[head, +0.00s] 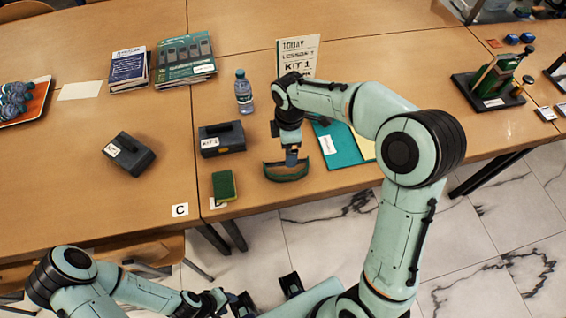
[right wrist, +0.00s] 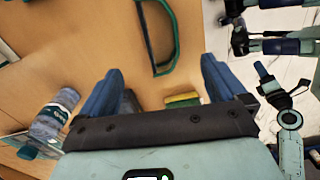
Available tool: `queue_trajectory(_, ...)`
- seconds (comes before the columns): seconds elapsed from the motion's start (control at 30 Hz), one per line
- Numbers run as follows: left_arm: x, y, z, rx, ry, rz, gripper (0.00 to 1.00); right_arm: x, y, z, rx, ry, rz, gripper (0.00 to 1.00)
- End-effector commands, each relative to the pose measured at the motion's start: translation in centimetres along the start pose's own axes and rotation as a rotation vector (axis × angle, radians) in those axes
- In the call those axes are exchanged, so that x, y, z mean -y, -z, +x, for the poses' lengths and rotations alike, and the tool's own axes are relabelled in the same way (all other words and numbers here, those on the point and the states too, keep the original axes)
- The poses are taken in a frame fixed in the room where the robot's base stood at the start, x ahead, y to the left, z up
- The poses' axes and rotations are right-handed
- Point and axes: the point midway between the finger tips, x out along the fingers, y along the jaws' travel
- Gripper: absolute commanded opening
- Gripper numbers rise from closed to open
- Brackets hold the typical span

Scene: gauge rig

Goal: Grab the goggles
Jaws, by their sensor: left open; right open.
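The goggles (head: 287,173), with a dark lens and green rim, lie on the wooden table near its front edge. They also show in the right wrist view (right wrist: 157,68), partly cut off by the top edge. My right gripper (head: 291,160) is above the goggles, pointing down, and hides part of them. In the right wrist view its two blue fingers (right wrist: 160,85) are apart with nothing between them, and the goggles lie beyond the tips. My left gripper (head: 245,303) is open, low in the head view, off the table's front edge and away from the goggles.
A green-and-yellow sponge (head: 224,186) lies left of the goggles. A dark labelled case (head: 222,139) and a water bottle (head: 243,92) stand behind it. A teal folder (head: 338,147) lies to the right. Bare tabletop lies around the goggles' left side.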

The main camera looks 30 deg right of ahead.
Motion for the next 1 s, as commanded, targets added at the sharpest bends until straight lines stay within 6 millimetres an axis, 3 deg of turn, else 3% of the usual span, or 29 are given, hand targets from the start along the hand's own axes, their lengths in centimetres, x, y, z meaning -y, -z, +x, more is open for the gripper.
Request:
queue_trajectory(0.3, 0.3, -0.2, 0.7, 0.004, 0.002, -0.002, 0.43, 0.2, 0.0, 6.0, 0.003, 0.007, 0.000, 0.98)
queue_trajectory(0.57, 0.4, -0.2, 0.8, 0.004, 0.002, -0.002, 0.43, 0.1, 0.0, 8.1, 0.001, 0.004, 0.002, 0.98)
queue_trajectory(0.87, 0.4, -0.2, 0.8, 0.004, 0.002, -0.002, 0.43, 0.0, 0.1, 12.3, 0.002, 0.006, 0.001, 0.98)
queue_trajectory(1.0, 0.4, -0.2, 0.9, 0.004, 0.002, -0.002, 0.43, 0.0, 0.1, 13.0, 0.001, 0.003, 0.002, 0.98)
